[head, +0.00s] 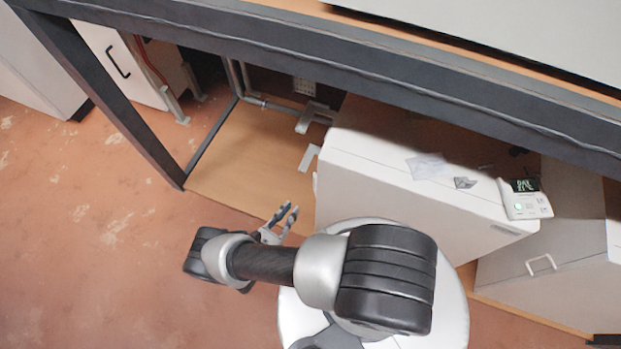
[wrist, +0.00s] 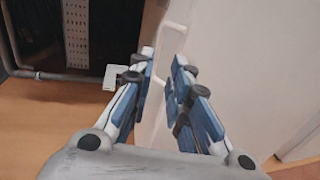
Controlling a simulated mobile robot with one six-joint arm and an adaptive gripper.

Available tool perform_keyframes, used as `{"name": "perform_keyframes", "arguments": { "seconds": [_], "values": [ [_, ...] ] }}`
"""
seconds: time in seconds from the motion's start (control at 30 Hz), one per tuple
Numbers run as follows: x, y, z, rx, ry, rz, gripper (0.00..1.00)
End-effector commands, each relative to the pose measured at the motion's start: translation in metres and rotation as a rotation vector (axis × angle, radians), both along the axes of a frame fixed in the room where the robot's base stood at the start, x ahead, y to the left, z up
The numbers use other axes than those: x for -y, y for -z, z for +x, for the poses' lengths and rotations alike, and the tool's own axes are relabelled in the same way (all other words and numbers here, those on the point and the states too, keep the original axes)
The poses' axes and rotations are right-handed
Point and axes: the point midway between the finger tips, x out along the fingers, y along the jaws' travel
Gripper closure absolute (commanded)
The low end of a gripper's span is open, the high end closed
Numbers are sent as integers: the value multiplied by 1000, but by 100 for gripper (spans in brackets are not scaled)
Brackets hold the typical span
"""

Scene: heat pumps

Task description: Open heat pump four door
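A white heat pump cabinet (head: 410,200) stands beside my arm in the head view. No number is readable, so I cannot tell whether it is heat pump four. In the wrist view its pale door face (wrist: 250,70) fills the right side. A slim white bar, which looks like a door handle (wrist: 178,35), runs down toward the gap between my fingertips. My gripper (head: 284,214) is off the cabinet's left end, with its fingers apart. In the wrist view my gripper (wrist: 165,62) has blue pads on either side of the bar's line. Contact with the bar cannot be told.
A small control panel (head: 525,199) sits on the cabinet's right end. A grey frame beam (head: 330,70) crosses above. Another unit with a white handle (head: 541,264) stands at right, and one with a black handle (head: 117,61) at upper left. The reddish floor (head: 90,240) is clear at left.

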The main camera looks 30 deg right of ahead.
Motion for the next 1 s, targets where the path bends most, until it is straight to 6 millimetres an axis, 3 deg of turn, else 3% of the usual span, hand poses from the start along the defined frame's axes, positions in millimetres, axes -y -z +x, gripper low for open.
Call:
{"name": "perform_keyframes", "arguments": {
  "seconds": [0.2, 0.53, 0.73, 1.0],
  "values": [
    [46, 0, 21, -1, 9, 0, 83],
    [104, 0, 50, 0, 7, 0, 83],
    [122, 0, 60, 1, 4, 0, 83],
    [126, 0, 63, 1, 1, 0, 83]
  ]
}}
